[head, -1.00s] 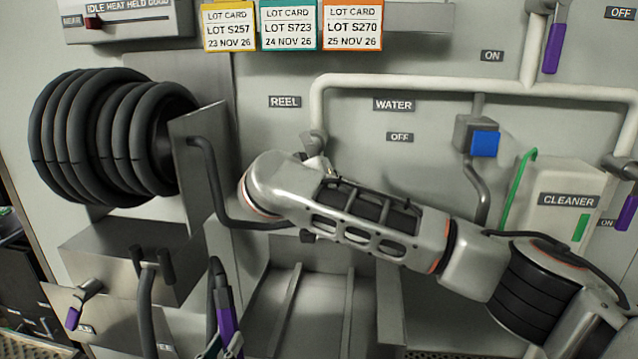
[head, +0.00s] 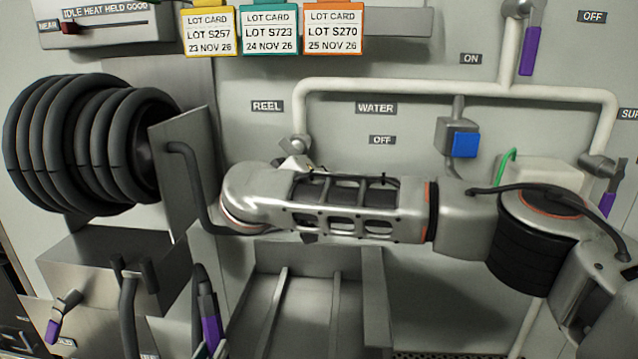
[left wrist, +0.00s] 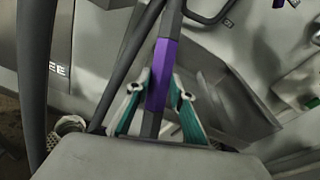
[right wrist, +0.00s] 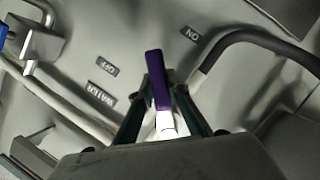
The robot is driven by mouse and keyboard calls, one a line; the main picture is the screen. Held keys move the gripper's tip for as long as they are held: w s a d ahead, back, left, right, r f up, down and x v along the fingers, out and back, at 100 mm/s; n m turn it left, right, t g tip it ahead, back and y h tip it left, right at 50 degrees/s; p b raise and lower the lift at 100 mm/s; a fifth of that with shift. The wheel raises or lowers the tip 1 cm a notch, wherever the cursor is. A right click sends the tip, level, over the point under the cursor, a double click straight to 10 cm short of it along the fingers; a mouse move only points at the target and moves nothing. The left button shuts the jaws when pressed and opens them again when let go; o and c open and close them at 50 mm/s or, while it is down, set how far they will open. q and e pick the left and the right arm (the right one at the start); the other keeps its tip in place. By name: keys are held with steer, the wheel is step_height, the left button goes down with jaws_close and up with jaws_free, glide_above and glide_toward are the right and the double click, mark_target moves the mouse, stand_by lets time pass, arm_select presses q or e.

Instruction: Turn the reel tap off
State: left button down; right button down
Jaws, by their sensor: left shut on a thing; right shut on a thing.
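The reel tap (head: 298,147) sits below the REEL label on the wall, mostly hidden behind my right arm in the head view. In the right wrist view, its purple lever (right wrist: 158,80) with a pale base stands between the fingers of my right gripper (right wrist: 165,115), which is shut on it. The lever's tip lies between the OFF label (right wrist: 107,66) and the ON label (right wrist: 190,33). My left gripper (left wrist: 158,95) is shut on a dark wand with a purple band (left wrist: 161,75); the wand also shows low in the head view (head: 210,325).
A hose reel (head: 85,145) and its metal bracket (head: 180,165) stand left of the tap. A white pipe (head: 400,86) runs above my right arm. A blue-fronted water valve (head: 465,145) and a white cleaner container (head: 545,172) are to the right.

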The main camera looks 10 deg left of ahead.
steer(key=c, duration=1.9)
jaws_free()
steer(key=shift+f, duration=0.1)
